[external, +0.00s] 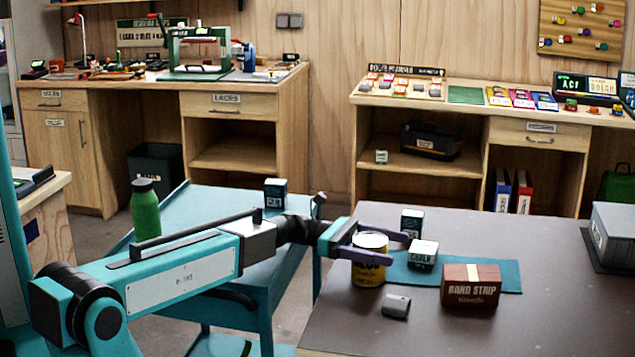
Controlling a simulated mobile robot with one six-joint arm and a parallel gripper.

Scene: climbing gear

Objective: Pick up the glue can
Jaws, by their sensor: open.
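A yellow can (369,274) with a dark label, which looks like the glue can, stands upright near the left edge of the dark table (560,325). Its label is too small to read surely. My gripper (398,249) is open and reaches in from the left at the can's upper part. One finger passes in front of the can and the other passes behind it, so the can appears to stand between them. The near finger hides part of the can's upper side. I cannot tell whether either finger touches it.
A white-topped box (423,254), a dark container (411,223) and a teal mat (508,274) lie beyond the can. A teal cart (212,200) holds a green bottle (146,212).

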